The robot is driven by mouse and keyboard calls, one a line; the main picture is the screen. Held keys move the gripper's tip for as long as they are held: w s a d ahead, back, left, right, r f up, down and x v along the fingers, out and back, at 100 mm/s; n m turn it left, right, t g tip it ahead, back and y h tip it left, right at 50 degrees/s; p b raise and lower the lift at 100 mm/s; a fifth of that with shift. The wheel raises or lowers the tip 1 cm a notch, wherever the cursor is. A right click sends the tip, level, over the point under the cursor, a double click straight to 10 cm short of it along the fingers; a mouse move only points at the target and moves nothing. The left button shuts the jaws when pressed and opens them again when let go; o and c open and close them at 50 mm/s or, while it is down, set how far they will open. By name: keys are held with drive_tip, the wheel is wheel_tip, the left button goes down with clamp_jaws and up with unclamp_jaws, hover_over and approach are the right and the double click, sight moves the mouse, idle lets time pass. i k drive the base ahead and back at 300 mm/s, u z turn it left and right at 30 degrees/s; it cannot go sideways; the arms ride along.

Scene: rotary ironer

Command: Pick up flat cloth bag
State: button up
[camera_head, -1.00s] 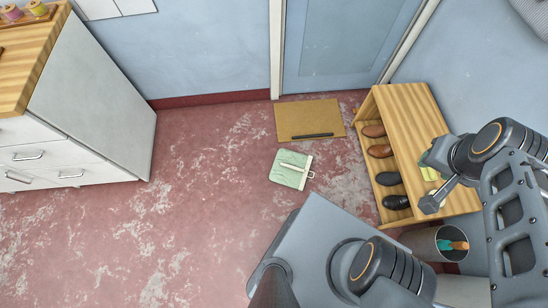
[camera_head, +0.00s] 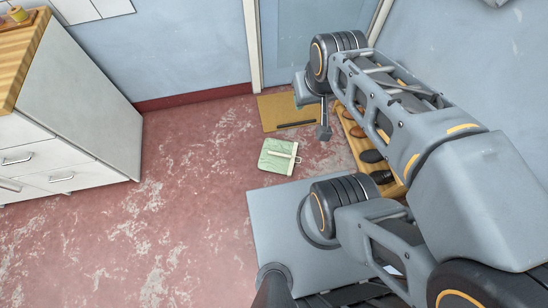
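My gripper (camera_head: 324,133) hangs from my raised arm, up and to the right of the bag in the picture. It looks apart from the bag. The gripper is small and seen from above, so its fingers and whether they are open cannot be made out.
The tan doormat (camera_head: 272,106) with a dark bar on it lies by the blue door. A wooden shoe rack (camera_head: 360,148) with shoes stands at right, partly hidden by my arm. A white drawer cabinet (camera_head: 75,100) stands at left. The floor left of the bag is clear.

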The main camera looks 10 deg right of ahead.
sight(276, 156)
drive_tip(key=u, duration=2.1)
drive_tip(key=i, duration=1.6)
drive_tip(key=z, duration=3.05)
drive_tip(key=i, duration=0.5)
drive_tip(key=z, duration=0.05)
